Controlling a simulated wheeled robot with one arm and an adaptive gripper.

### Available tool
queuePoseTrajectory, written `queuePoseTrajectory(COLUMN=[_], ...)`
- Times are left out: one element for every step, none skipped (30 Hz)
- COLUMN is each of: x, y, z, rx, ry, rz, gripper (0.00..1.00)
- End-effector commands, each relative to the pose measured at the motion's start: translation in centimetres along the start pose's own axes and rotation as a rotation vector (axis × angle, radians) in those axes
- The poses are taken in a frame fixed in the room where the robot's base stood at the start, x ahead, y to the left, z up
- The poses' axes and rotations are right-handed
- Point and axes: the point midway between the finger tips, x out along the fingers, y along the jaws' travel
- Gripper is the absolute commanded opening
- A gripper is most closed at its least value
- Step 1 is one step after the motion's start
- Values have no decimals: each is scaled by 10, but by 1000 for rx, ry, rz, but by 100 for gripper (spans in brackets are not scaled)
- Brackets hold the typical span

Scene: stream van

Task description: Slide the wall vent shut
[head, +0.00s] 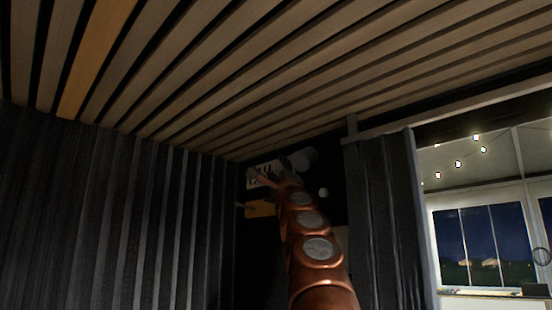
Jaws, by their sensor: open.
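A small pale panel with dark slots (254,171), which looks like the wall vent, is on the dark wall in the far corner, just under the ceiling. My copper-coloured arm reaches up from the bottom of the head view toward it. The vent's slider position is too small and dim to read, and my arm hides part of the wall.
A grey rounded thing (303,160) and a small white disc (323,191) are to the right. A slatted ceiling (290,65) runs above. Dark curtains (385,215) hang beside a window (482,240) at right.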

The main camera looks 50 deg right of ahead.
Motion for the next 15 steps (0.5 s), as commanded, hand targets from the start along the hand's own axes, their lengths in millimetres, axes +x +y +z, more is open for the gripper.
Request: queuePoseTrajectory(x=[8,11,14,16,18,20,21,22,22,23,23,24,24,24,23], y=[-2,-1,0,0,0,1,1,1,1,1,1,1,1,1,1], z=[1,1,1,0,0,0,0,0,0,0,0,0,0,0,0], rx=[-2,-2,-2,-2,-2,-2,-2,-2,-1,-1,-1,0,0,0,0], ry=[1,0,0,1,1,1,1,0,0,0,0,-1,-1,-1,-1], rz=[2,2,3,3,4,3,3,3,3,3,2,2,2,2,2], gripper=[47,47,47,47,47,47,47,47,47,47,47,47,47,47,47])
